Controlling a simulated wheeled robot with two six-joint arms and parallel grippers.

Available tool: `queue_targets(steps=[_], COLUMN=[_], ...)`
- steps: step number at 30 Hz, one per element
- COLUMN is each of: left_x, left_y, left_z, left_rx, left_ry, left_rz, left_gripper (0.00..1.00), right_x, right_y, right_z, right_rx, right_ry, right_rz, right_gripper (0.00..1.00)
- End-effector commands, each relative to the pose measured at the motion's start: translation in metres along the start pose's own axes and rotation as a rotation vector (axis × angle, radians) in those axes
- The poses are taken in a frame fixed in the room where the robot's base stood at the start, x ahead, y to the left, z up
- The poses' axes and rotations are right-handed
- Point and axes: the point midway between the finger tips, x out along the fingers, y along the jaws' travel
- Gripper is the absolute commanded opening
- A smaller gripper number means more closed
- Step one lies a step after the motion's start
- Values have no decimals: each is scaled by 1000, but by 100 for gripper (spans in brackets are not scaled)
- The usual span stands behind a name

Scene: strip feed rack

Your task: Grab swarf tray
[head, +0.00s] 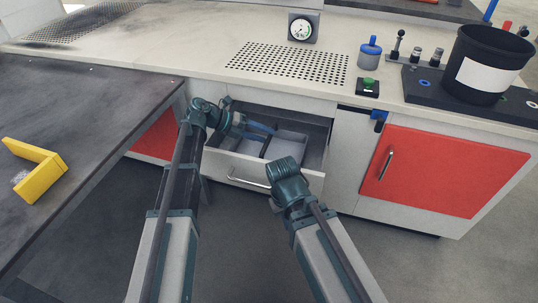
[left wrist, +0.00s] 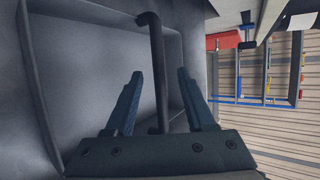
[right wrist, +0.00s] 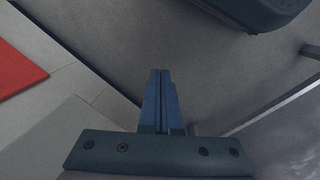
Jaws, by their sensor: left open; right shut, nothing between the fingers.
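The swarf tray (head: 288,147) is a grey open tray lying in the pulled-out drawer in the head view. It fills much of the left wrist view (left wrist: 95,50), with a dark bar handle (left wrist: 155,50) across it. My left gripper (left wrist: 159,75) is open, with one finger on each side of the handle and a visible gap to each. In the head view its blue fingers (head: 262,130) reach into the drawer over the tray. My right gripper (right wrist: 160,72) is shut and empty, in front of the drawer; my right wrist hides its fingers in the head view.
The open drawer (head: 236,167) has a bar handle on its front. A red cabinet door (head: 440,172) is to its right. A dark table (head: 75,120) with a yellow angled block (head: 40,182) stands at left. The counter above holds a gauge (head: 303,27) and a black bucket (head: 485,65).

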Motion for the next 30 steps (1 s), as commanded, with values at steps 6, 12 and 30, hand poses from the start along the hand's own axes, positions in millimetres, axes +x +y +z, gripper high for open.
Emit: queue_targets(steps=[6,12,30], left_x=[8,16,60], left_y=[0,2,1], left_z=[0,-2,-7], left_rx=[0,0,-1], left_ry=[-2,-1,-2], left_rz=[0,0,0], left_gripper=[55,55,51], right_x=[4,10,33], right_y=[-1,-1,-4], right_z=[0,-1,-2], right_rx=[-1,-2,0], right_ry=[0,1,1], right_rz=[-1,-1,-3], right_gripper=[0,0,0])
